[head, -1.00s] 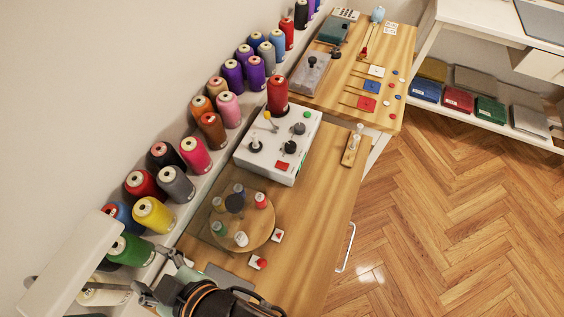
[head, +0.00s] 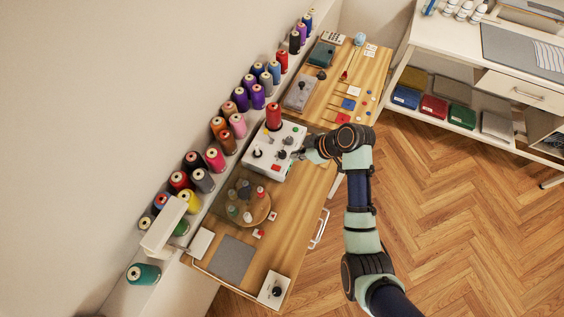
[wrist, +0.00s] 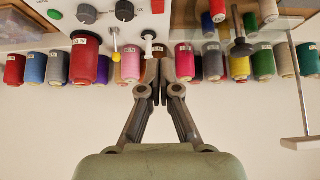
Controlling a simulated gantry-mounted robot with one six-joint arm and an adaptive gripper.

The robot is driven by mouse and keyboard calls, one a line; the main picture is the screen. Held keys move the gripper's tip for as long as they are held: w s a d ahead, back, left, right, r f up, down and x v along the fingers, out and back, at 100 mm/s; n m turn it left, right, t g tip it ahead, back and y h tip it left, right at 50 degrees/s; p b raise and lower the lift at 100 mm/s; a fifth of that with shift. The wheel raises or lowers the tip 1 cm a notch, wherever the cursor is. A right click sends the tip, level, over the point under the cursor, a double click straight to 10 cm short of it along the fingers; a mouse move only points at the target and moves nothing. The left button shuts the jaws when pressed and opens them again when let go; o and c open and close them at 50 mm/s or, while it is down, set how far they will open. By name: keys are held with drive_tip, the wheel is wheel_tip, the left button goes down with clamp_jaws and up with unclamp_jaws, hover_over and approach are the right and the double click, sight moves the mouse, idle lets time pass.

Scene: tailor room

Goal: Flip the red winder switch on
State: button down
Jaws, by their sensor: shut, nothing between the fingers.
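The white winder box (head: 256,163) stands on the wooden bench, with knobs, levers and a red spool (head: 273,116) on it. A flat red switch (head: 275,168) is at its near corner in the head view. In the wrist view the red switch (wrist: 158,6) is at the top edge, partly cut off; its position, on or off, cannot be told. My gripper (head: 298,155) is at the box's right side. In the wrist view my gripper (wrist: 165,66) is shut and empty, its tips below the red switch and near a white-tipped lever (wrist: 149,36). Contact cannot be told.
A yellow-tipped lever (wrist: 115,40) and black knobs (wrist: 124,11) are close by. A rack of thread spools (head: 203,180) runs along the wall. Floor at right is open (head: 440,220).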

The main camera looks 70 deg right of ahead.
drive_tip(key=shift+s+d, duration=0.15)
drive_tip(key=b, duration=0.2)
hover_over(276, 167)
drive_tip(key=s, duration=0.2)
wheel_tip(276, 167, down, 8)
wheel_tip(276, 167, down, 3)
drive_tip(key=shift+s+r, duration=0.1)
drive_tip(key=shift+r, duration=0.05)
drive_tip(key=shift+s+f, duration=0.1)
drive_tip(key=shift+f, duration=0.5)
